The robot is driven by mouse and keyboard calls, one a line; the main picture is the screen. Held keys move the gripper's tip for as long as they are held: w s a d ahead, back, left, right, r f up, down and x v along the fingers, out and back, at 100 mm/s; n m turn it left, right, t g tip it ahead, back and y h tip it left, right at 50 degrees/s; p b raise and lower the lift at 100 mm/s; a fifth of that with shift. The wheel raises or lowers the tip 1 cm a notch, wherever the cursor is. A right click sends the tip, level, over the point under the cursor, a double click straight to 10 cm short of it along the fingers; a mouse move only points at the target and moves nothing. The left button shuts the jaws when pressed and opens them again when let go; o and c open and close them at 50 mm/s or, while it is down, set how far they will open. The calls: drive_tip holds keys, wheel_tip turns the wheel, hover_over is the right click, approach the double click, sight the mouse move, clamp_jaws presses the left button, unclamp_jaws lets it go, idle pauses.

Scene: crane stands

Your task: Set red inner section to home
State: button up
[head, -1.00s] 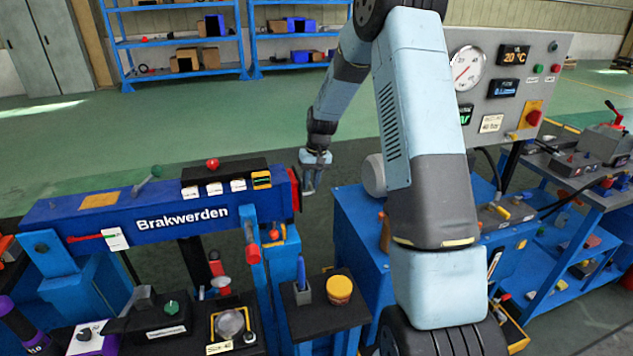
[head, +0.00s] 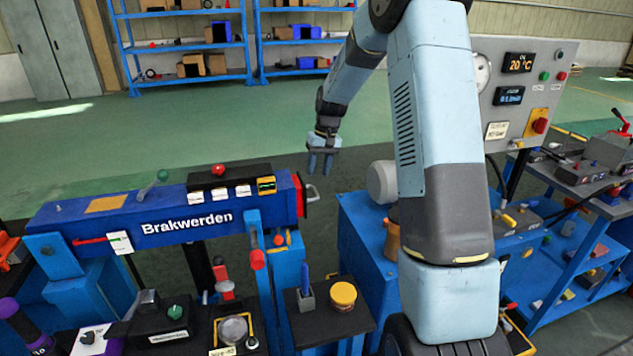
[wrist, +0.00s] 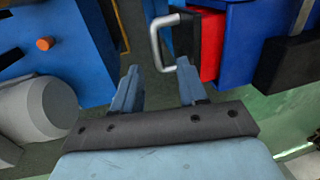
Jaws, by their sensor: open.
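The red inner section (head: 301,194) is at the right end of the blue Brakwerden boom (head: 150,208), with only a short red part showing. A grey metal handle (head: 313,193) sticks out from its end. In the wrist view the handle (wrist: 156,42) is a bent bar on a black end plate beside the red section (wrist: 210,45). My gripper (head: 322,172) is open and empty, above and slightly right of the handle in the head view. In the wrist view its fingers (wrist: 155,92) point toward the handle, which lies ahead and is not between them.
A blue cabinet with a grey motor (head: 382,182) stands right of the boom end. A black box with a red knob (head: 230,186) sits on the boom. A small table with a yellow-lidded jar (head: 343,296) is below. Green floor behind is clear.

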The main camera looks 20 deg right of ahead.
wheel_tip(320, 180, up, 6)
drive_tip(key=d, duration=0.1)
idle(0.4)
